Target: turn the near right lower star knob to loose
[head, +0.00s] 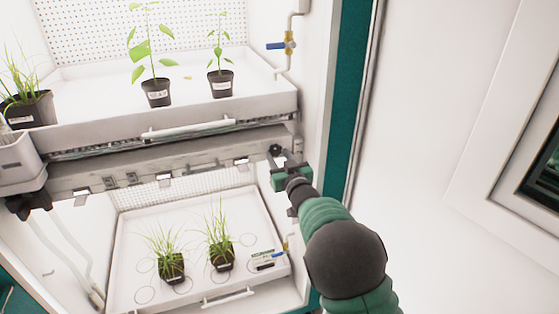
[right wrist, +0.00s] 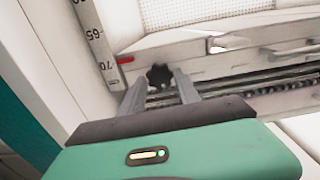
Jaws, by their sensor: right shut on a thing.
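The near right lower star knob (head: 276,150) is a small dark lobed knob at the right end of the shelf's front rail in the head view. In the right wrist view the same knob (right wrist: 160,74) sits between the two grey finger ends. My right gripper (head: 284,161) reaches up to it from below right, and its fingers (right wrist: 160,84) are shut on the knob. The fingers hide part of its sides, and I cannot tell its turn from its shape. My left gripper is not in view.
The upper tray (head: 100,131) holds potted plants above the rail. A lower tray (head: 128,235) holds two grass pots and a labelled item. Another dark knob (head: 36,204) is at the left. A marked scale (right wrist: 97,40) runs beside the gripped knob. A blue-handled valve (head: 284,45) is above.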

